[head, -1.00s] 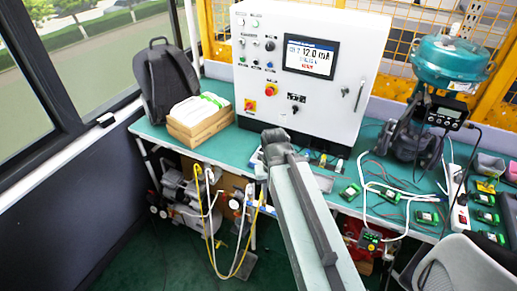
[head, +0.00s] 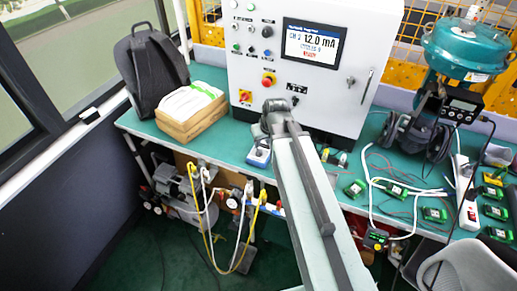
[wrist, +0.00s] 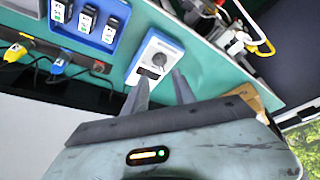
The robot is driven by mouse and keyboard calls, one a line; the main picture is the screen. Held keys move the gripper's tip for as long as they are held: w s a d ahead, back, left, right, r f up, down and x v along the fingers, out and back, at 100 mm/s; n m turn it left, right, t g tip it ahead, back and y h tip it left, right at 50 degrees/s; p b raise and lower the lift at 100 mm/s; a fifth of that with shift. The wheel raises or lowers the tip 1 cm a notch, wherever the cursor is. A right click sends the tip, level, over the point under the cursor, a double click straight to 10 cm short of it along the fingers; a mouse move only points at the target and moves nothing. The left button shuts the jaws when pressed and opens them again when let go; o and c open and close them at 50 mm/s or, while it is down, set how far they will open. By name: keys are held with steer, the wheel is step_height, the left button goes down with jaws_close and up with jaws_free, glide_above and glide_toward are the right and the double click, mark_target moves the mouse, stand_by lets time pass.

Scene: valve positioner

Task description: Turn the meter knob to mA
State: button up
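The meter (wrist: 157,52) is a small white box with a blue edge, a dark knob and a small dark display window; it lies on the green bench. I cannot read its markings or the knob's setting. In the head view the meter (head: 258,158) shows partly, just left of my arm. My gripper (wrist: 163,86) is open and empty in the wrist view. Its two grey fingers point toward the meter, with the knob (wrist: 158,60) just beyond and between the tips; I cannot see contact. In the head view my gripper (head: 276,112) is in front of the white cabinet.
The white control cabinet (head: 345,100) stands behind, its screen reading 12.0 mA. A box of papers (head: 190,112) and a backpack (head: 150,75) are left. Green circuit boards (head: 434,215) and cables lie right, near a teal valve actuator (head: 465,50). A blue tray (wrist: 90,20) holds small modules.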

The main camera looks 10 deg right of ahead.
mark_target(259, 150)
steer(key=b+x, duration=0.7)
steer(key=x, duration=0.1)
steer(key=shift+r, duration=0.1)
jaws_close()
